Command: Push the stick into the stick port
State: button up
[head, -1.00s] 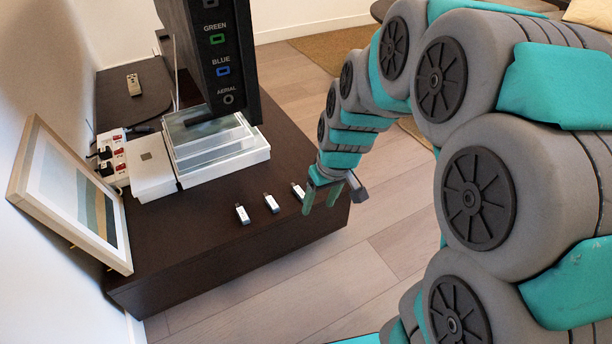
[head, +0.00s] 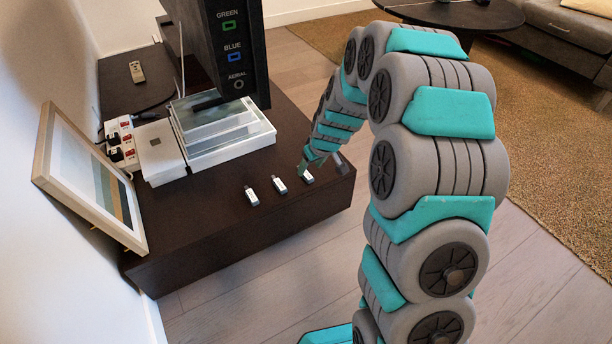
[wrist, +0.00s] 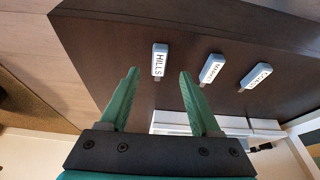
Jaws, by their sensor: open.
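Three small white sticks lie in a row on the dark low cabinet (head: 215,225). The right stick (head: 308,177) in the head view is by my gripper (head: 304,168); the middle stick (head: 279,184) and left stick (head: 252,196) lie apart from it. In the wrist view, my gripper (wrist: 159,72) is open and empty, with the stick labelled HILLS (wrist: 159,62) between and just beyond its fingertips. Two other labelled sticks, (wrist: 211,68) and (wrist: 256,76), lie to the right. The black screen panel (head: 215,45) carries a green-rimmed port (head: 229,27) and a blue-rimmed port (head: 235,57).
White stacked trays (head: 220,135), a white box (head: 160,152) and a power strip (head: 122,140) stand behind the sticks. A framed picture (head: 90,180) leans at the left. The cabinet front is clear. A rug (head: 530,140) lies at the right.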

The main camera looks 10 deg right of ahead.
aim_at(307, 175)
jog(key=x, duration=0.4)
jog(key=shift+w+f+b, duration=0.1)
jog(key=shift+f+b, duration=0.2)
grip_shut()
dwell(0.3)
